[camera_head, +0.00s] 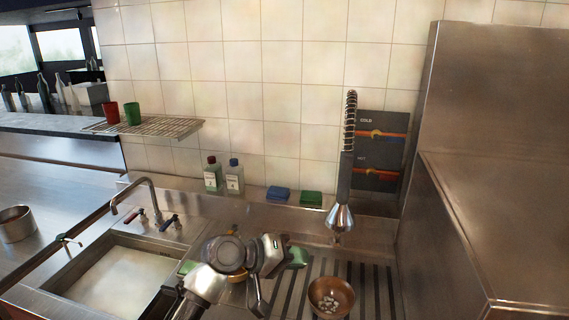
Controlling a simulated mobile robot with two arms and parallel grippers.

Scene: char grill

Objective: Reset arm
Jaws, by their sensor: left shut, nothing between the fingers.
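My left arm comes in from the bottom and reaches over the counter between the sink and the ribbed drainboard. My left gripper (259,303) points down at its end, shut and with nothing in it. It is left of a brown bowl (331,297) that holds small pale pieces, and apart from it. Part of a green object (298,258) shows behind my wrist; the arm hides the rest. My right gripper is not in view.
A sink basin (110,272) with a faucet (150,192) lies at left. A spray head (341,215) hangs above the drainboard. Two bottles (212,176), a blue sponge (278,194) and a green sponge (311,199) stand along the wall. A tall steel panel (490,190) closes off the right.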

